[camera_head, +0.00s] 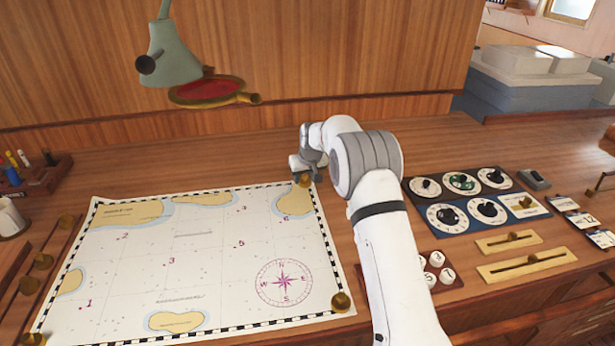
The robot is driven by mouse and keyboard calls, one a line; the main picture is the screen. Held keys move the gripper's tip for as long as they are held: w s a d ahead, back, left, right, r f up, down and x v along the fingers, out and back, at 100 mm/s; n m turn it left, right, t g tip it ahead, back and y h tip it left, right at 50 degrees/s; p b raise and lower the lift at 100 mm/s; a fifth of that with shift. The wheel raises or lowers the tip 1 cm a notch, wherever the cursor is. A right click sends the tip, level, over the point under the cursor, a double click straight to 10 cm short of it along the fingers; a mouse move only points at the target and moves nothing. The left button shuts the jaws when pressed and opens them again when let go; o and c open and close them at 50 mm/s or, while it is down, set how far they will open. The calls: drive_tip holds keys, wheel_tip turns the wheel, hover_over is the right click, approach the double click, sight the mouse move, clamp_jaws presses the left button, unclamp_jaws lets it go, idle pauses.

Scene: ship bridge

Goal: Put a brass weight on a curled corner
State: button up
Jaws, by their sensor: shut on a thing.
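The sea chart (205,245) lies on the wooden desk. My gripper (304,176) is at its far right corner, shut on a small brass weight (305,182). The fingers partly hide the weight, and I cannot tell whether it touches the paper. Another brass weight (341,302) sits on the near right corner of the chart.
A green lamp (172,55) hangs above the back of the desk. A pen rack (38,173) and a white cup (11,218) are at the left. A dial panel (470,205), brass sliders (525,264) and round white markers (437,259) lie right of my arm.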

drive_tip(key=shift+f, duration=0.1)
drive_tip(key=o, duration=1.2)
